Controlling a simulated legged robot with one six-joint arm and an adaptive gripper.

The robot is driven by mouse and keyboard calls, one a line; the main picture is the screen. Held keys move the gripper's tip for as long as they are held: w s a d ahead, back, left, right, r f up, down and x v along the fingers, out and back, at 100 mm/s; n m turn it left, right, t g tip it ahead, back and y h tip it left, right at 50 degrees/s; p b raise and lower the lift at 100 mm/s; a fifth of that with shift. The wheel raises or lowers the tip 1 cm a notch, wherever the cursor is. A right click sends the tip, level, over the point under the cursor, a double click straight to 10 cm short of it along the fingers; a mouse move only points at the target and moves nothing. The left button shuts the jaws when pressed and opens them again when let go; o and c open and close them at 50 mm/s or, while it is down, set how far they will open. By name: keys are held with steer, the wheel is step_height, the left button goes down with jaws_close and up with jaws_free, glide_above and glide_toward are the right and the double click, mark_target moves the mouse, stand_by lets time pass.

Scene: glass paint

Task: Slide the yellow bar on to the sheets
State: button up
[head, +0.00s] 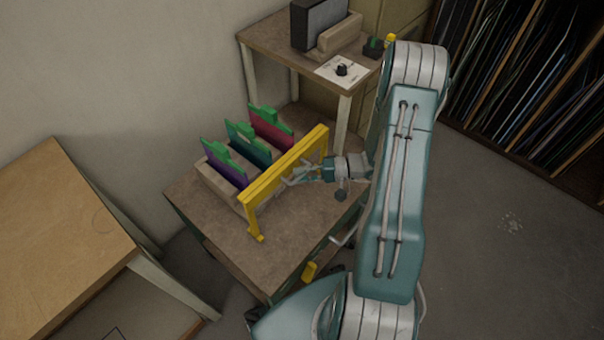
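The yellow bar (287,165) is a long rail with a leg at each end, standing on the small brown table (205,210). Three coloured sheets with green tops stand upright in a pale holder (222,183) just behind and left of the bar: a purple sheet (226,169), a teal sheet (250,148) and a red sheet (270,130). My gripper (288,181) is at the bar's near right side, around its middle. Its fingers look spread, but whether they touch the bar is unclear.
A taller table (270,38) behind carries a dark box (318,22), a wooden block (338,36) and a white card with a black knob (343,70). A wooden table (60,225) is at left. A rack of panels (530,70) stands at right. Floor at right is mostly open.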

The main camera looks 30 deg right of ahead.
jaws_close()
steer(key=w+a, duration=0.2)
steer(key=w, duration=0.3)
steer(key=shift+w+a, duration=0.15)
steer(key=shift+w, duration=0.25)
steer(key=shift+f, duration=0.1)
steer(key=o, duration=0.6)
jaws_free()
steer(key=shift+c, duration=0.2)
steer(key=shift+w+a, duration=0.1)
steer(key=shift+a, duration=0.05)
